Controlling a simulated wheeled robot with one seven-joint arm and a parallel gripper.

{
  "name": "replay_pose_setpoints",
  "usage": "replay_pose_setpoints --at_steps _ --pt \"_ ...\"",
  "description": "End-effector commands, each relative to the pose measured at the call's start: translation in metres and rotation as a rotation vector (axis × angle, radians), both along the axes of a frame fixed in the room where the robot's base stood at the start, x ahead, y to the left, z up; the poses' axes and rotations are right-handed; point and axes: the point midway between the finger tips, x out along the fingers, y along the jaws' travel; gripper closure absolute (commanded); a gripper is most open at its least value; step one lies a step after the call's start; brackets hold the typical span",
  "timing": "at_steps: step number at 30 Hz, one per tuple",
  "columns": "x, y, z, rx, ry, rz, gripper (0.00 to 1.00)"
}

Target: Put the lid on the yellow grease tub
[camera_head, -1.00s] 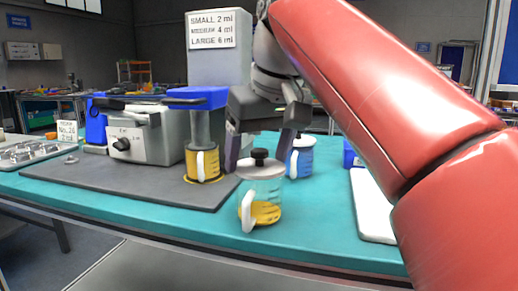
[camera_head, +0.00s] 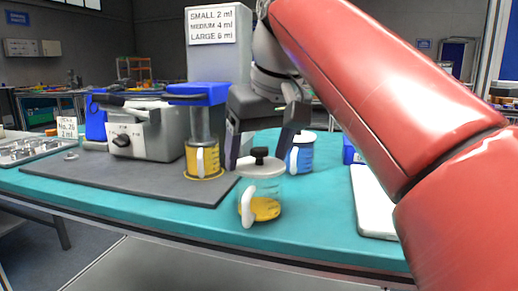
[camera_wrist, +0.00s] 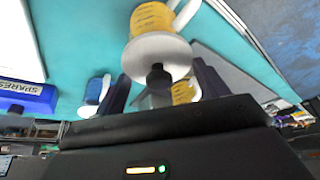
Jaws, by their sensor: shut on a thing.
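The yellow grease tub (camera_head: 262,209) is a clear jug with yellow contents and a white handle. It stands upright near the table's front edge, and also shows in the wrist view (camera_wrist: 153,18). The white lid (camera_head: 261,169) with a black knob lies over its mouth, level as far as I can see. It shows in the wrist view (camera_wrist: 150,50) against the tub's rim; I cannot tell whether it is fully seated. My gripper (camera_head: 262,160) is above the tub, with one finger on either side of the lid, shut on it. The exact contact is hidden.
A yellow-marked jug (camera_head: 203,160) stands under the blue-topped dispenser on the grey mat (camera_head: 120,180). A lidded blue jug (camera_head: 301,155) stands close behind my gripper. A white board (camera_head: 372,203) lies to the right. The table front left of the tub is clear.

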Motion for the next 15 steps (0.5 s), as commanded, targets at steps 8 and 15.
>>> replay_pose_setpoints --at_steps 8,15 --pt "-0.0001 0.0000 -0.0017 0.000 0.000 0.000 0.11" --pt "-0.0001 0.0000 -0.0017 0.000 0.000 0.000 0.02"
